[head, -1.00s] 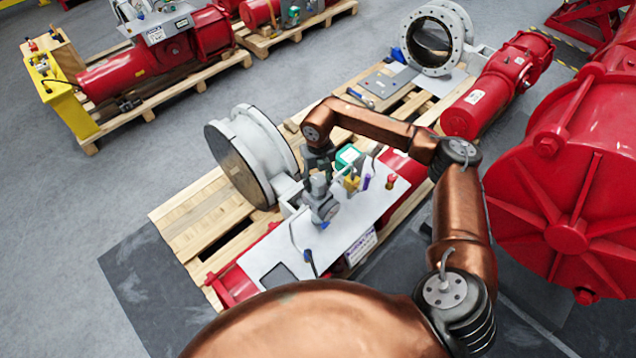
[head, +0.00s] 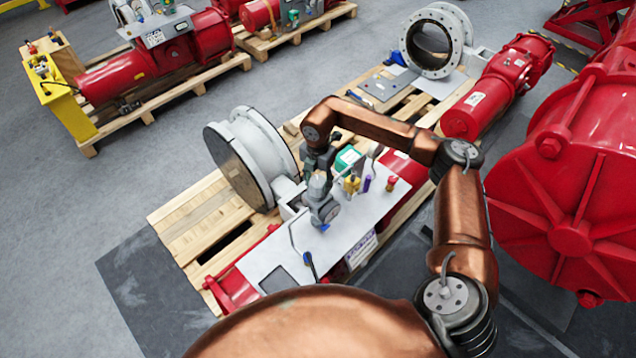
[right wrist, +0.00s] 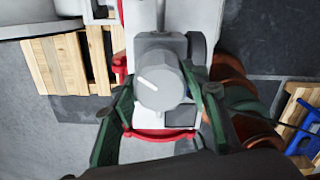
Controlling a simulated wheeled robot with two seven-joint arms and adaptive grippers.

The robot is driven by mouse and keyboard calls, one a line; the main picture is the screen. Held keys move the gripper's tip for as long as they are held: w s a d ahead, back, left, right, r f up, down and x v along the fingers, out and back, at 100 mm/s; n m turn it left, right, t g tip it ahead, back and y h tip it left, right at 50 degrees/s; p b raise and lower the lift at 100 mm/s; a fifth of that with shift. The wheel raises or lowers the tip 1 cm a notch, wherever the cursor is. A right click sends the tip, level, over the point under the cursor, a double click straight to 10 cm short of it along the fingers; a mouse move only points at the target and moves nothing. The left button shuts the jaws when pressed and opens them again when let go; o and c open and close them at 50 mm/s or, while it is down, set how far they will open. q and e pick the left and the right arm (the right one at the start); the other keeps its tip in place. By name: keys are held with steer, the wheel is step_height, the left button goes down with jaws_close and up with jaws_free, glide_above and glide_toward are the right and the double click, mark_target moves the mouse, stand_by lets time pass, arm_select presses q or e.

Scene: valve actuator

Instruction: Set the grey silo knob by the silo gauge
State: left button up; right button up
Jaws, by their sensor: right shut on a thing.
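The grey knob (right wrist: 158,90), a round cap with a white pointer line, sits in the middle of the right wrist view. Its line slants from upper left to lower right. My right gripper (right wrist: 160,84) has its green fingers on either side of the knob and is shut on it. In the head view my right gripper (head: 319,168) is over the grey fitting (head: 324,208) on the white panel (head: 345,232); the arm partly hides the contact. I cannot make out the silo gauge or its reading. My left gripper is not in view.
A large white flanged ring (head: 245,160) stands left of the panel on a wooden pallet (head: 190,215). A green box (head: 347,158), a yellow fitting (head: 352,184) and a red knob (head: 391,183) stand close right of my gripper. A dark screen (head: 278,280) lies at the panel's near end.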

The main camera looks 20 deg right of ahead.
mark_target(318, 180)
steer(key=shift+r+m, duration=0.1)
steer(key=shift+m, duration=0.9)
steer(key=shift+w, duration=0.1)
steer(key=o, duration=1.2)
steer(key=shift+c, duration=0.2)
step_height(318, 180, up, 12)
